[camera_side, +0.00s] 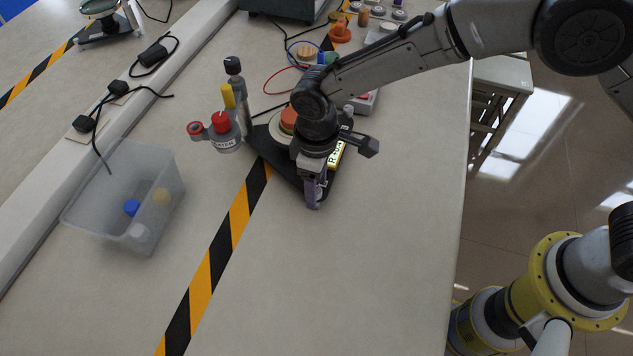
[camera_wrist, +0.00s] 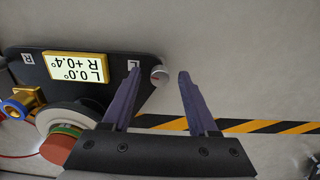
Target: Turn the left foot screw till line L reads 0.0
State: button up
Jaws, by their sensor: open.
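The black base plate (camera_wrist: 112,68) carries a lit display (camera_wrist: 78,67), upside down in the wrist view, reading L 0.0° and R +0.4°. The left foot screw (camera_wrist: 160,76), a small grey knob with a red mark, sits at the plate's corner beside the letter L (camera_wrist: 134,66). My gripper (camera_wrist: 161,73) is open, its purple fingers on either side of the screw with visible gaps. In the side view my gripper (camera_side: 313,197) points down at the plate's near corner and hides the screw; the display (camera_side: 336,155) shows partly behind it.
A round stack with a red-orange top (camera_wrist: 58,150) stands on the plate. A clear bin (camera_side: 95,215) holds small blue, yellow and white items at left. A post with a red-capped part (camera_side: 221,121) stands left of the plate. Striped tape (camera_side: 215,262) crosses the bench; the near bench is clear.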

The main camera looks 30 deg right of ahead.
jog(key=shift+r, duration=0.15)
notch_tip(320, 180, up, 14)
jog(key=shift+f, duration=0.2)
dwell(0.5)
jog(key=w+d+r+m+t+y, duration=0.1)
jog(key=w+d+r+m+t, duration=0.15)
jog(key=d+r, duration=0.8)
jog(key=s+d+r+m+t, duration=0.1)
jog(key=s+d+r+m, duration=0.35)
jog(key=d, duration=0.75)
jog(key=s+d+t, duration=0.2)
jog(key=s+d, duration=0.5)
jog(key=s, duration=0.4)
jog(key=s+d+f+m+h, duration=0.1)
jog(key=s+d+f+m, duration=0.1)
jog(key=s+f, duration=0.5)
jog(key=shift+s+f, duration=0.15)
jog(key=shift+f, duration=0.05)
